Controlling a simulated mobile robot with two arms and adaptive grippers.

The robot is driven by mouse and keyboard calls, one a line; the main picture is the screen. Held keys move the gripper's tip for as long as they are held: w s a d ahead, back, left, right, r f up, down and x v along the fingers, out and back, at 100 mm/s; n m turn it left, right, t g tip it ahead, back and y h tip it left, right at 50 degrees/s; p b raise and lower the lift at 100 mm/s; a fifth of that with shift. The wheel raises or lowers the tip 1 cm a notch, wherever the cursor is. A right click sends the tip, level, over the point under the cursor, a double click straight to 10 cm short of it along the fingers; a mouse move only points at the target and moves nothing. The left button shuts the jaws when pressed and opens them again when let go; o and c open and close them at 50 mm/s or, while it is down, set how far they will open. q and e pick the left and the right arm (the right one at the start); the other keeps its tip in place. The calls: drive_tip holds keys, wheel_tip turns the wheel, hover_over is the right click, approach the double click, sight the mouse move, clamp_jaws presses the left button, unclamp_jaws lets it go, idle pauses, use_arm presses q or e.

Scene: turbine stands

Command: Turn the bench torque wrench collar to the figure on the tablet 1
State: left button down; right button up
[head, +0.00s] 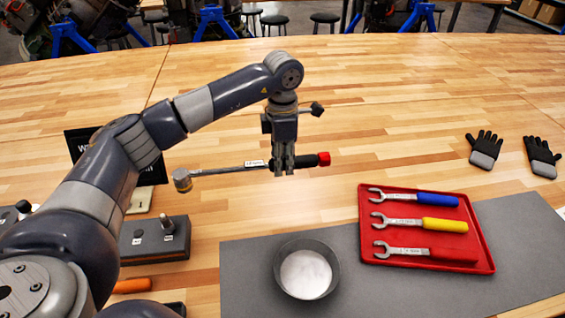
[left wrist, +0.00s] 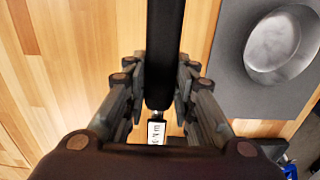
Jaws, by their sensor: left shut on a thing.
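The torque wrench lies across the picture in the head view, with a round metal head (head: 182,180) at left, a steel shaft with a white label (head: 255,163), a black handle and a red end (head: 324,159). My left gripper (head: 284,166) points down and is shut on the black handle, apparently above the bench. In the left wrist view the handle (left wrist: 165,45) runs between the fingers, and the label (left wrist: 156,132) is too small to read. A dark panel with white lettering (head: 85,145), perhaps the tablet, is mostly hidden behind my left arm. My right gripper is not in view.
A grey mat (head: 245,285) holds a bowl (head: 325,268) with white contents and a red tray (head: 480,262) of three coloured-handled spanners. A grey box (head: 150,250) with a knob stands at left. Black gloves (head: 485,148) lie at right. The wooden bench behind is clear.

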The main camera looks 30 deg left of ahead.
use_arm(q)
drive_tip(key=shift+r+p, duration=1.95)
drive_tip(key=shift+r, duration=1.8)
drive_tip(key=shift+d, duration=0.25)
drive_tip(key=s+d+r+m+b, duration=0.2)
drive_tip(key=d+m, duration=0.3)
drive_tip(key=d, duration=0.7)
drive_tip(key=s+d+r+m+b, duration=0.1)
drive_tip(key=s+d+m+b, duration=0.2)
drive_tip(key=d, duration=0.9)
drive_tip(key=m, duration=0.3)
drive_tip(key=shift+r, duration=0.4)
